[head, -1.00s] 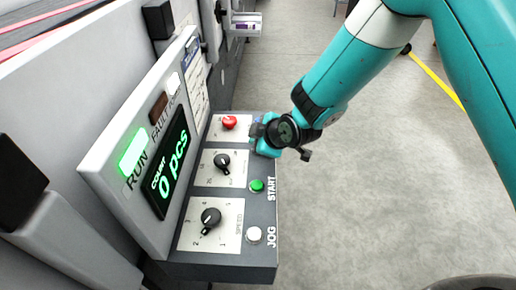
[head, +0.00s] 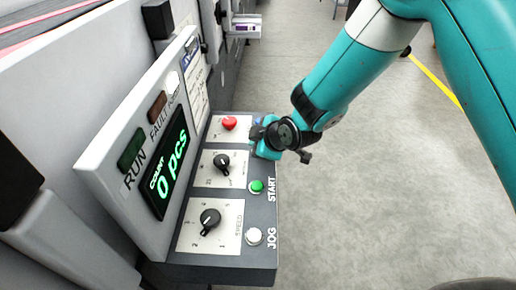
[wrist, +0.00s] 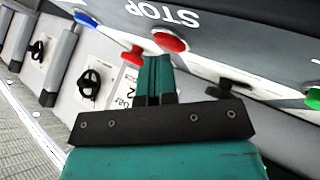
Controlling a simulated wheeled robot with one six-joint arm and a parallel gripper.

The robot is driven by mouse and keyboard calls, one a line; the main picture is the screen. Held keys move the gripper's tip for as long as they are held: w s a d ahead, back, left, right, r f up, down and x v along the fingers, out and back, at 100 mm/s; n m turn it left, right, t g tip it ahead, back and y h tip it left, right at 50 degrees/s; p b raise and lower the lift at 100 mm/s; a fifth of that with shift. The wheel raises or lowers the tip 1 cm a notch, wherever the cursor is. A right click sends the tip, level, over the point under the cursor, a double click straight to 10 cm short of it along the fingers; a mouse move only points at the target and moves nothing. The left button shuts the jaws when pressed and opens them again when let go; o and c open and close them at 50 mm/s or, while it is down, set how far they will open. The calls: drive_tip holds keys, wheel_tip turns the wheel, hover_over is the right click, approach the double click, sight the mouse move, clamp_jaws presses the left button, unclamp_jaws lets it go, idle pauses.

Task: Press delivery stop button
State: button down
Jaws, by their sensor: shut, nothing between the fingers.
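The panel's STOP label (wrist: 162,13) shows upside down in the wrist view, beside a round red button (wrist: 170,42). My gripper (wrist: 155,68) is shut and empty, with its teal fingertips right at this button's near edge. Whether they touch it I cannot tell. In the head view my gripper (head: 262,140) is low over the panel's right edge, between the red mushroom knob and the green START button (head: 257,186). It hides the STOP button there. The RUN lamp (head: 131,151) is dark, and the count display (head: 168,172) reads 0 pcs.
A red mushroom knob (head: 229,123) and two black rotary knobs, upper (head: 221,162) and lower (head: 210,220), stand up from the panel. A white JOG button (head: 254,236) is at the near end. The floor (head: 380,210) to the right is clear.

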drive_tip(key=shift+f, duration=0.15)
idle(0.3)
drive_tip(key=shift+r+p, duration=0.4)
drive_tip(key=shift+r, duration=0.55)
drive_tip(key=shift+r, duration=0.1)
drive_tip(key=shift+r+p, duration=1.4)
drive_tip(key=shift+r, duration=1)
